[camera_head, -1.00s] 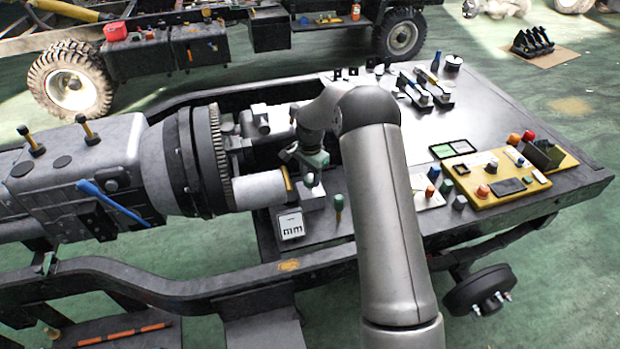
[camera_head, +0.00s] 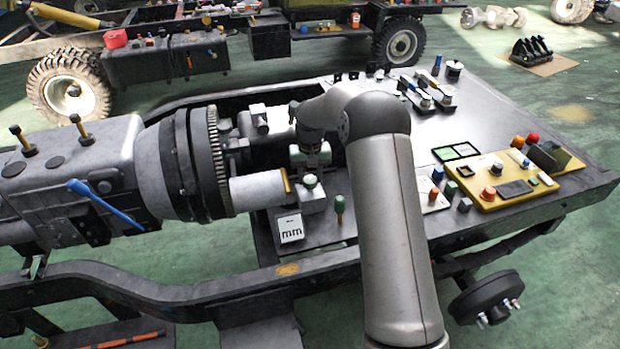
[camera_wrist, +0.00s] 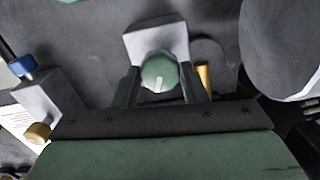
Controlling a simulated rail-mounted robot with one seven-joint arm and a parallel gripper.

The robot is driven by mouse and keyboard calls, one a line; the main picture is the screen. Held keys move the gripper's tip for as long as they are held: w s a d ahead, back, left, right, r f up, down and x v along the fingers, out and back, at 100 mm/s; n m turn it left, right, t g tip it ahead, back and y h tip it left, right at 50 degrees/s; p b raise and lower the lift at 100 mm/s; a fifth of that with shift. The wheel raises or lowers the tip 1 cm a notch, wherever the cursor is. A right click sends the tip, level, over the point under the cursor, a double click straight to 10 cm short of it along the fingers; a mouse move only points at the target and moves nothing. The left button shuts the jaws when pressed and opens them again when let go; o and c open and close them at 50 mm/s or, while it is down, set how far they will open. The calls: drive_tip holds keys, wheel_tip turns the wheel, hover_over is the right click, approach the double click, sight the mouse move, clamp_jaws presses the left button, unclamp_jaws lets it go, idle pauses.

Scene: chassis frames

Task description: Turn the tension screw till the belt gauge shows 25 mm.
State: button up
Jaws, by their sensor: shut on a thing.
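The tension screw shows in the wrist view as a round green knob (camera_wrist: 159,72) with a white pointer mark, in front of a pale grey block (camera_wrist: 155,38). My gripper (camera_wrist: 160,88) has a dark finger on either side of the knob and is shut on it. In the head view my gripper (camera_head: 312,152) is at the grey block (camera_head: 313,201), beside the white cylinder's gold-coloured end. A white gauge (camera_head: 290,228) marked "mm" stands left of the block; I cannot read a number on it.
The white cylinder (camera_head: 258,190) lies close to the left of the block. A green-topped peg (camera_head: 340,204) stands to its right. A yellow control panel (camera_head: 510,185) and several small parts occupy the right of the bench (camera_head: 475,115). The bench's middle is fairly clear.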

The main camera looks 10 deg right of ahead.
sight(310, 179)
drive_tip(key=n, duration=0.5)
drive_tip(key=shift+n+b, duration=0.3)
drive_tip(key=shift+b, duration=0.05)
drive_tip(key=shift+r+n, duration=0.1)
drive_tip(key=shift+n, duration=2.1)
drive_tip(key=o, duration=1)
drive_tip(key=shift+c, duration=0.2)
wheel_tip(310, 179, up, 17)
drive_tip(key=shift+r+b, duration=0.2)
drive_tip(key=shift+b, duration=0.2)
drive_tip(key=shift+s, duration=0.1)
